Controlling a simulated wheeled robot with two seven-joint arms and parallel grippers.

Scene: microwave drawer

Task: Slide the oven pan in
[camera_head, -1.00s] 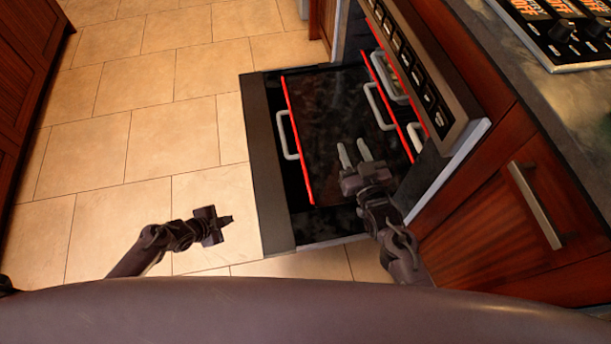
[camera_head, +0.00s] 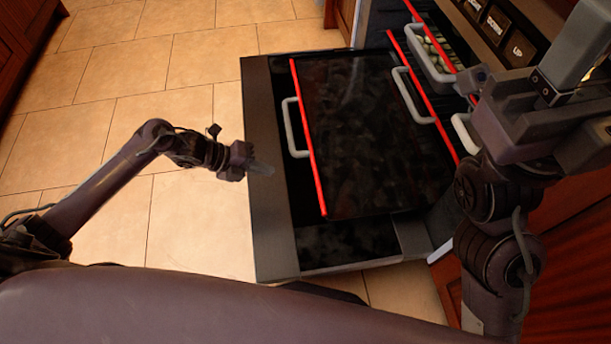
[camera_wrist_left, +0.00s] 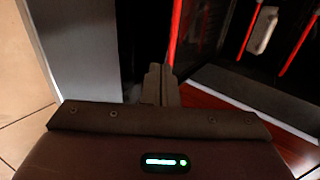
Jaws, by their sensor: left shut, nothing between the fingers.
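The dark oven pan (camera_head: 365,135) with red edge strips and pale handles lies over the lowered oven door (camera_head: 268,215), in front of the oven opening. My left gripper (camera_head: 262,168) is shut and empty, beside the door's left edge and apart from the pan's near handle (camera_head: 293,127). In the left wrist view its closed fingers (camera_wrist_left: 160,85) show in front of the door and a red strip. My right gripper (camera_head: 575,50) is raised large at the right edge, over the oven side. Its fingers are partly cut off, so its opening is unclear.
The oven control panel (camera_head: 505,28) and a rack with another handled tray (camera_head: 432,52) are at the upper right. My right arm hides part of the oven and the wooden cabinet (camera_head: 590,225). Open tiled floor (camera_head: 190,90) lies to the left.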

